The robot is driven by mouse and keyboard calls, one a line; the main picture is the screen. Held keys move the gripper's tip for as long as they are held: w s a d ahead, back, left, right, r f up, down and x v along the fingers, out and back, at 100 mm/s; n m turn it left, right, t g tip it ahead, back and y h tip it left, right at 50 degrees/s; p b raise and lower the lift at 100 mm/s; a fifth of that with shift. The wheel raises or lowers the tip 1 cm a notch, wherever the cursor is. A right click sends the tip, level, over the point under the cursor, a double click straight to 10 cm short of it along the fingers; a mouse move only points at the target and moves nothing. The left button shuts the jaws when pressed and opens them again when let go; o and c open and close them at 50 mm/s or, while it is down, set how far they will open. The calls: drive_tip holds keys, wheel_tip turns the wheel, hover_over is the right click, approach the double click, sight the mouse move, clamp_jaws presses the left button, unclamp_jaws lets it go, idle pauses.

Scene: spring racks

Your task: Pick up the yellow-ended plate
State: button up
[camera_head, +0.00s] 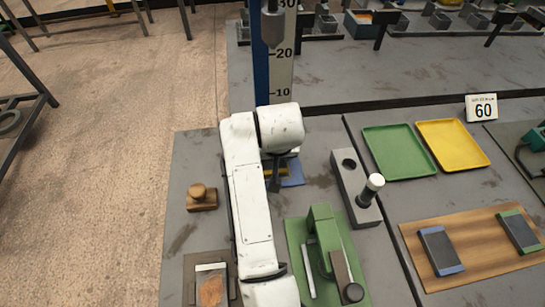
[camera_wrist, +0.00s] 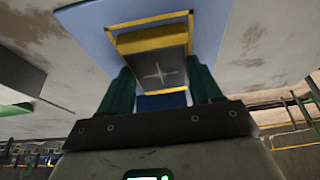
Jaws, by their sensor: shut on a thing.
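In the wrist view, the yellow-ended plate (camera_wrist: 158,66) is a grey block with a yellow band across its far end. My gripper (camera_wrist: 158,78) is shut on it, with one green finger on each side. A blue pad with a yellow outline (camera_wrist: 100,32) is behind the plate; I cannot tell whether the plate touches it. In the head view, my gripper (camera_head: 276,178) is over the blue pad (camera_head: 293,172), and my arm hides most of the plate; only a bit of yellow shows.
Right of my gripper stands a grey block with a white-capped rod (camera_head: 358,187). A green fixture (camera_head: 325,245) is nearer. A green tray (camera_head: 385,140) and a yellow tray (camera_head: 453,145) lie right. Blue-ended (camera_head: 440,250) and green-ended (camera_head: 519,231) plates lie on a wooden board. A knobbed block (camera_head: 201,197) sits left.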

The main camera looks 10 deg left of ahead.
drive_tip(key=c, duration=1)
clamp_jaws()
drive_tip(key=shift+r, duration=0.1)
drive_tip(key=shift+r, duration=0.5)
wheel_tip(320, 180, up, 2)
drive_tip(key=shift+s+r, duration=0.1)
drive_tip(key=shift+r, duration=0.15)
drive_tip(key=s+d+r+p, duration=0.4)
drive_tip(key=s+r, duration=0.5)
drive_tip(key=s, duration=0.4)
drive_tip(key=shift+d+r, duration=0.2)
drive_tip(key=shift+d, duration=0.05)
